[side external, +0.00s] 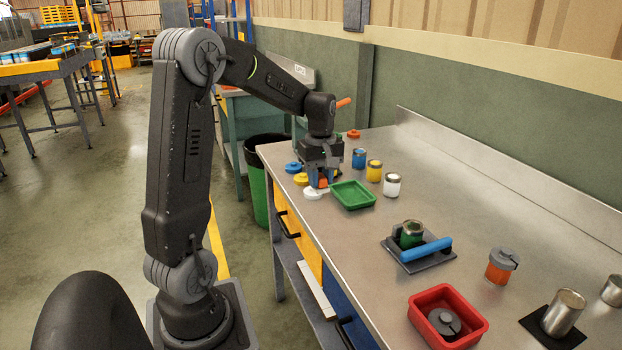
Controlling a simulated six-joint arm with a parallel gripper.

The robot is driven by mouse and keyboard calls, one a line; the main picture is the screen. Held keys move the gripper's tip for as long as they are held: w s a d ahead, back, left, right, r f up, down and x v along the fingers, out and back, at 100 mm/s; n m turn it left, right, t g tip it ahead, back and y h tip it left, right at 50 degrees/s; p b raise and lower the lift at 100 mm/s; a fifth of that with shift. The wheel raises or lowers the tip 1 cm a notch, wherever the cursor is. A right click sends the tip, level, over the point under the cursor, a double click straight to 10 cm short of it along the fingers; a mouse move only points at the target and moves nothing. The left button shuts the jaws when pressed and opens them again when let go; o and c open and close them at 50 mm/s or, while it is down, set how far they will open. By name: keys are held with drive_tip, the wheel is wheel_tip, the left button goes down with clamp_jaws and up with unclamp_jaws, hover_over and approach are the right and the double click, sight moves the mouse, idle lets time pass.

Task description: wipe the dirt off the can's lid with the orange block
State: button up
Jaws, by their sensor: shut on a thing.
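My gripper (321,173) points down at the far left end of the steel bench. It is shut on the orange block (322,183), which shows only in part between the fingers. The block is just above or touching a white lid (312,194); I cannot tell which. An orange can with a grey lid (502,265) stands apart at the right. A green can (411,234) stands on a dark plate (446,262) nearer the middle. I cannot make out dirt on any lid, nor tell which can the task means.
A green tray (370,204) lies right of my gripper. Blue (359,158), yellow (374,171) and white (392,185) cans stand behind it. A blue roller (427,249) lies by the green can. A red tray (481,325) and a silver can (563,313) are in front.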

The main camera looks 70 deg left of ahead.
drive_tip(key=w+d+r, duration=0.2)
drive_tip(key=w+d, duration=0.5)
drive_tip(key=w, duration=0.2)
approach(419, 230)
drive_tip(key=shift+d+f, duration=0.15)
drive_tip(key=shift+f, duration=0.75)
drive_tip(key=shift+d+f, duration=0.2)
drive_tip(key=shift+f, duration=0.75)
drive_tip(key=shift+d+f, duration=0.15)
drive_tip(key=shift+f, duration=0.75)
drive_tip(key=shift+a+f, duration=0.55)
drive_tip(key=shift+c, duration=0.3)
drive_tip(key=shift+a, duration=2.25)
drive_tip(key=shift+d, duration=2.8)
wheel_tip(419, 230, up, 8)
